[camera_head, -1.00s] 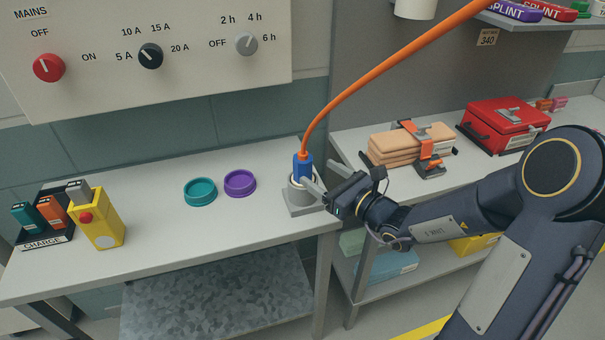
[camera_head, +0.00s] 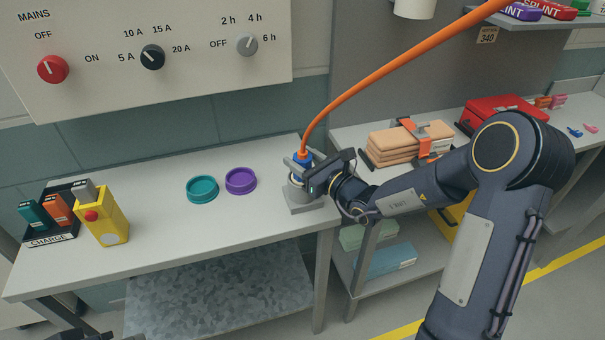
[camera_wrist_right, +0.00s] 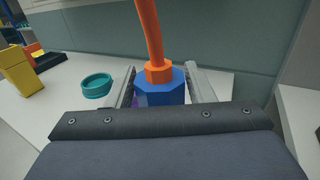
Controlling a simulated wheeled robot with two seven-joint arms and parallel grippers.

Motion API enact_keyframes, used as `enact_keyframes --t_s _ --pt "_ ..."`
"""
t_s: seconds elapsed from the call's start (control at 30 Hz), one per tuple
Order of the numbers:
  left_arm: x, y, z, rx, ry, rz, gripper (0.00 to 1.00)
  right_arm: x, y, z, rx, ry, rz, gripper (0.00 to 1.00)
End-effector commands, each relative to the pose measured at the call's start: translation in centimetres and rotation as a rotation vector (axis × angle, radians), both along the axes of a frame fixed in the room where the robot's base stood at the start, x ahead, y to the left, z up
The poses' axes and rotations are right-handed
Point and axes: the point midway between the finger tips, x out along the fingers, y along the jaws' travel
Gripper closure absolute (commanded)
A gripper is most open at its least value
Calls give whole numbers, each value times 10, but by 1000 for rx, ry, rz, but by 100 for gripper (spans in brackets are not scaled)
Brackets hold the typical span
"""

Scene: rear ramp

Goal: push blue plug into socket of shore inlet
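The blue plug (camera_head: 304,155) hangs on a thick orange cable (camera_head: 391,66) and stands upright over the grey shore inlet (camera_head: 305,198) at the bench's right end. My right gripper (camera_head: 303,161) has one finger on either side of the plug. In the right wrist view the plug (camera_wrist_right: 160,90) lies between two grey fingers that look spread, with little room beside it. The plug's lower end and the socket mouth are mostly hidden by the gripper, so its seating cannot be judged.
A teal ring (camera_head: 202,189) and a purple ring (camera_head: 240,181) lie left of the inlet. A yellow device (camera_head: 103,219) and the charge rack (camera_head: 47,228) stand at the bench's left. A red case (camera_head: 490,112) is behind my right arm. The bench front is clear.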

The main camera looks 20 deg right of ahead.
Motion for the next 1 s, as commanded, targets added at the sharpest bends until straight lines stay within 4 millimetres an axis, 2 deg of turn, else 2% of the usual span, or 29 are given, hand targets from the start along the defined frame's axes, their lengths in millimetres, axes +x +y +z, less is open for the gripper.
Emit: enact_keyframes --t_s 0.03,0.37,0.67,0.77,1.0 --pt "0 0 0 0 0 0 64 0 0 0 0 0 0 58" --pt "0 0 0 0 0 0 64 0 0 0 0 0 0 100" --pt "0 0 0 0 0 0 64 0 0 5 0 -4 0 100" --pt "0 0 -1 0 0 0 64 0 0 18 -1 -9 0 100" --pt "0 0 -4 0 0 0 64 0 0 67 -2 -10 0 100"
